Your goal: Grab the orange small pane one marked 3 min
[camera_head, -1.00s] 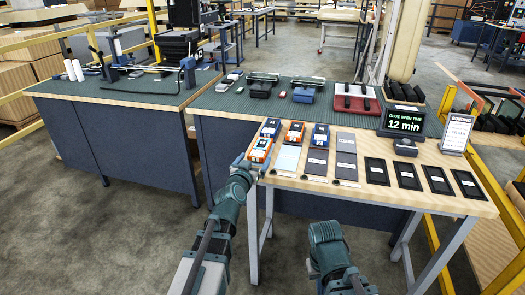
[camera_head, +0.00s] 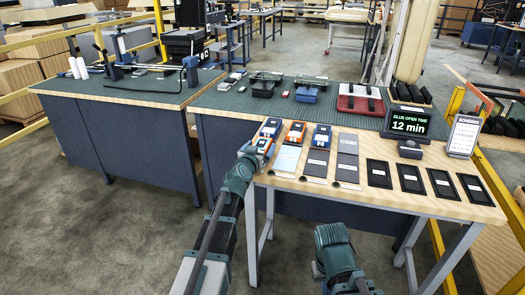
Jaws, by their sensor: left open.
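Small orange and blue units lie at the left end of the wooden table. One orange unit (camera_head: 264,144) is at the near left, partly hidden by my left gripper (camera_head: 256,151). Another orange unit (camera_head: 295,133) lies farther back. One blue unit (camera_head: 271,127) is behind the near orange one, and another blue unit (camera_head: 322,131) is to the right. Their labels are too small to read, so I cannot tell which is marked 3 min. My left gripper is open at the near orange unit; contact cannot be told. My right arm shows at the bottom, but its gripper does not.
Light and dark panes (camera_head: 317,162) lie in columns beside the units. Several black pads (camera_head: 411,179) lie to the right on the wooden table (camera_head: 400,200). A sign reading "Glue open time 12 min" (camera_head: 408,123) stands behind them. A green-topped bench (camera_head: 225,98) is behind.

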